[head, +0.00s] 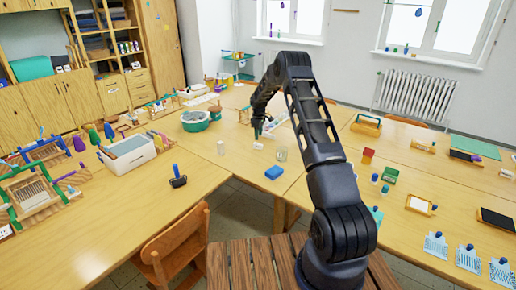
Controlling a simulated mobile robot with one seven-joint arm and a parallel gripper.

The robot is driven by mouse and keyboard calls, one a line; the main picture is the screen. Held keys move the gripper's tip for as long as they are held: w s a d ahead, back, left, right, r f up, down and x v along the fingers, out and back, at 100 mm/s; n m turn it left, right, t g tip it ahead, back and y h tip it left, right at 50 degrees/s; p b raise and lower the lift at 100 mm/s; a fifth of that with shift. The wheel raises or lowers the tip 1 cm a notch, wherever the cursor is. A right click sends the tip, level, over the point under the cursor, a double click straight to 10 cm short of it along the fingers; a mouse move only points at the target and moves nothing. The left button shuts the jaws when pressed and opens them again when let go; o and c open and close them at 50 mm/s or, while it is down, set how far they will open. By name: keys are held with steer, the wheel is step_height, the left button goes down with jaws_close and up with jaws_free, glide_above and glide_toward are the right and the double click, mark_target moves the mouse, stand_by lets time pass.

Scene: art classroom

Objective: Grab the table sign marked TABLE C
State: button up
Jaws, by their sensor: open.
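My gripper (258,134) points down over the middle table (240,185), seen small and dark at the end of my arm. It is open. A small white object (258,146) stands on the table just below it; I cannot tell whether the fingers are around it or above it. Another small white object (220,147) stands to the left. Any lettering is too small to read, so I cannot tell which thing is the sign marked TABLE C.
A teal bowl (195,121) and a white bin (128,154) are further left. Small craft items crowd the right table. The front of the middle table is mostly clear.

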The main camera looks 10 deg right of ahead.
mark_target(258, 146)
steer(key=shift+a+f, duration=0.2)
steer(key=shift+f, duration=3.65)
steer(key=shift+s, duration=0.1)
jaws_close()
steer(key=shift+r, duration=0.2)
